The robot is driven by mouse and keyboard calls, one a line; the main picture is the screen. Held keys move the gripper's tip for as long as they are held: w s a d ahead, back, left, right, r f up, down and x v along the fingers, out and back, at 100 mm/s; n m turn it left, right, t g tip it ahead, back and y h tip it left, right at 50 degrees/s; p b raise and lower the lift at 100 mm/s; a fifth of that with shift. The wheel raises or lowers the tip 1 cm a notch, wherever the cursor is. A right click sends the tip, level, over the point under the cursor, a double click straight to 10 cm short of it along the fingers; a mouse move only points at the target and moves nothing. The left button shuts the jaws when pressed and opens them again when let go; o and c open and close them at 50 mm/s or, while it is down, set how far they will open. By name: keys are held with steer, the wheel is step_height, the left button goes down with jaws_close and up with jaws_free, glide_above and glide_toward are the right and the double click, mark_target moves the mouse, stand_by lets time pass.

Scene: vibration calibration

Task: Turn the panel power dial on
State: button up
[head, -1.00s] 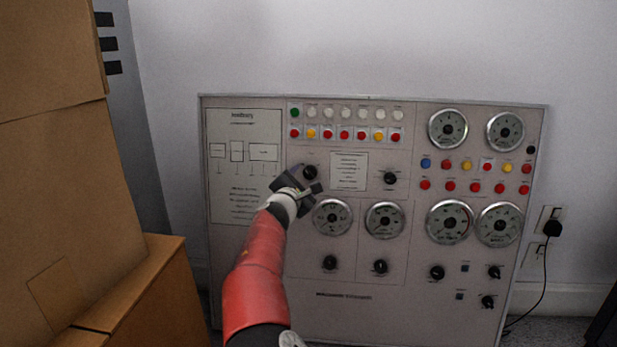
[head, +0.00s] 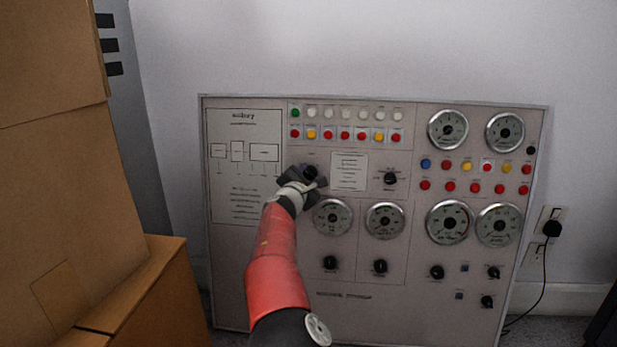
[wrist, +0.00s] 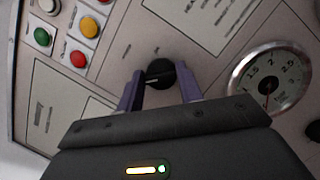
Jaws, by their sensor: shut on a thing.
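The grey control panel (head: 250,285) stands upright against the wall. A black round dial (wrist: 154,78) with a light pointer line sits between the two fingers of my gripper (wrist: 160,95) in the wrist view. The gripper is shut on this dial, one finger on each side. In the head view the dial (head: 310,172) is at the panel's upper middle, left of a small white label plate, and my gripper (head: 306,178) partly covers it. Printed marks lie above the dial in the wrist view, too small to read.
A round gauge (head: 332,217) lies just below my gripper. Another black knob (head: 390,178) is to the right. Rows of coloured buttons (head: 344,134) run above. Stacked cardboard boxes (head: 50,170) stand close on the left. A plug (head: 552,229) and cable are at the right.

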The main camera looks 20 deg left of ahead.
steer(key=shift+m, duration=0.5)
steer(key=m+g, duration=0.1)
steer(key=m, duration=0.3)
steer(key=shift+h+p, duration=0.3)
steer(key=shift+h, duration=0.1)
steer(key=m+g, duration=0.1)
steer(key=m, duration=0.3)
steer(key=shift+m+h, duration=0.3)
steer(key=shift+m, duration=0.1)
steer(key=m+g+p, duration=0.1)
steer(key=m, duration=0.3)
steer(key=m+g+y, duration=0.1)
steer(key=m, duration=0.2)
steer(key=shift+m, duration=0.4)
steer(key=shift+g, duration=0.3)
steer(key=o, duration=1)
